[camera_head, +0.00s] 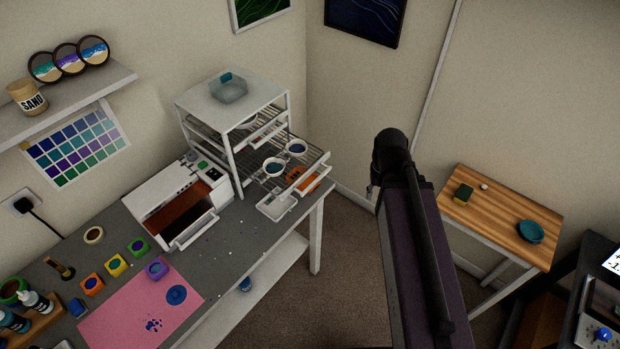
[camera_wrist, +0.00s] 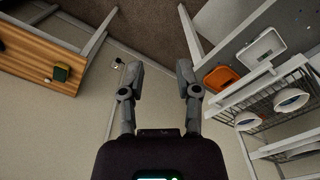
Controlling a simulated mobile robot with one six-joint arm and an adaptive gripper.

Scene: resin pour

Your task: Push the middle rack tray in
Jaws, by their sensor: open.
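The white rack (camera_head: 233,104) stands at the back right corner of the workbench. A wire tray (camera_head: 318,166) is pulled out from its middle part, with a white front bar and two round dishes with blue inside. A second tray front (camera_head: 270,132) shows above it, much less far out. In the wrist view the pulled-out tray (camera_wrist: 258,92) is at the right, upside down. My gripper (camera_wrist: 156,68) is open and empty there, apart from the tray and to its left, with floor and wall beyond. In the head view my arm hides most of the gripper.
Below the pulled-out tray lie an orange piece (camera_head: 303,180) and a white shallow tray (camera_head: 277,206). A wooden side table (camera_head: 500,215) is at the right. Floor space lies between the tables.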

